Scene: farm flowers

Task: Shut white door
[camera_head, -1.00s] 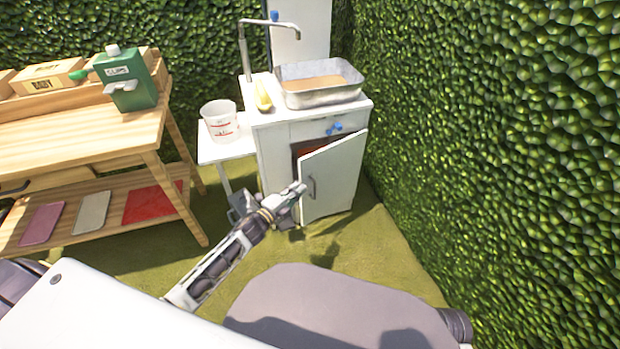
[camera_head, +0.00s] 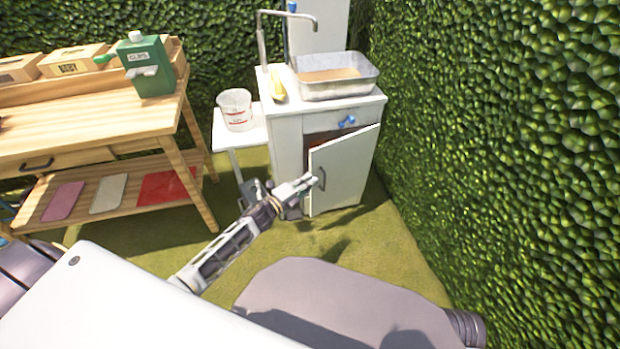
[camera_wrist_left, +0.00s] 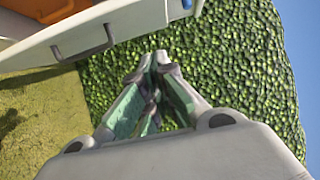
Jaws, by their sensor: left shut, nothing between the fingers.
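The white door (camera_head: 343,172) of the white cabinet (camera_head: 289,145) stands part open, hinged at its right side, with a dark gap at its upper left. It has a dark handle (camera_head: 322,180) near its free left edge. In the left wrist view the door (camera_wrist_left: 125,32) and its handle (camera_wrist_left: 84,42) show at the upper left, with an orange thing inside the cabinet. My left gripper (camera_head: 311,180) is shut and empty at the door's free edge, by the handle; I cannot tell whether it touches. In the left wrist view its fingertips (camera_wrist_left: 158,60) are together. My right gripper is not in view.
A metal basin (camera_head: 337,77) and a faucet (camera_head: 262,40) are on the cabinet top. A white bucket (camera_head: 235,109) stands on a small side table. A wooden workbench (camera_head: 90,125) is at the left. A green hedge (camera_head: 500,130) closes off the right. Grass in front is free.

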